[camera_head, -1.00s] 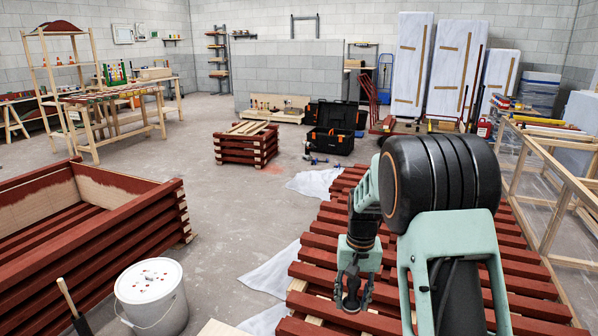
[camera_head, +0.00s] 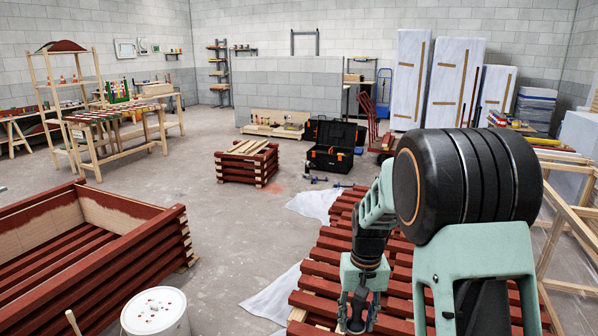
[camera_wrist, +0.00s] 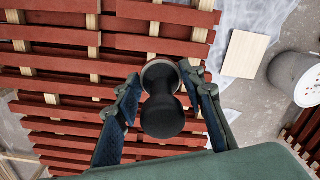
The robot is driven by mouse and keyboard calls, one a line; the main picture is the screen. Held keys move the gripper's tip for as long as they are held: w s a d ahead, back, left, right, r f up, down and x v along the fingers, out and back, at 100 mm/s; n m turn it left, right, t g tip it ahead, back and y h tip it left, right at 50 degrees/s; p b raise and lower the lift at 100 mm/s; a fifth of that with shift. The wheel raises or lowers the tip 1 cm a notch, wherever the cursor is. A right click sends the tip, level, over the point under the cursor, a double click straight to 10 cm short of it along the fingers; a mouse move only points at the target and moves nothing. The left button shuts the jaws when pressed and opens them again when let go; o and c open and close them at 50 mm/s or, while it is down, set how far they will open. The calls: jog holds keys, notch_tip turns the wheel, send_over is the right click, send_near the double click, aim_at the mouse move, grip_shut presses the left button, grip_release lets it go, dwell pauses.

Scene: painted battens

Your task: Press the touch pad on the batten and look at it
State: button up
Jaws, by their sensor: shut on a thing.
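The touch pad (camera_wrist: 162,116) is a dark, round-headed piece with a narrower waist and a pale rim at its far end, seen in the wrist view. My gripper (camera_wrist: 161,78) is shut on it, one finger on each side. In the head view my gripper (camera_head: 357,314) points down at the bottom edge, and the pad is hardly visible there. Below it lie dark red painted battens (camera_head: 327,254) in rows, across pale bearers; they fill much of the wrist view (camera_wrist: 130,43). The pad's underside is hidden, and I cannot tell whether it touches a batten.
A white bucket (camera_head: 155,311) stands at the lower left, in front of a red slatted box (camera_head: 140,262). White sheets (camera_head: 268,296) lie beside the battens. A pale board (camera_wrist: 244,54) lies on the floor. A timber frame (camera_head: 560,225) stands at right.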

jog(key=s+r+p, duration=0.2)
jog(key=r+p, duration=0.7)
jog(key=s+r+p, duration=0.3)
jog(key=r+p, duration=0.6)
jog(key=p, duration=0.1)
jog(key=shift+s, duration=0.3)
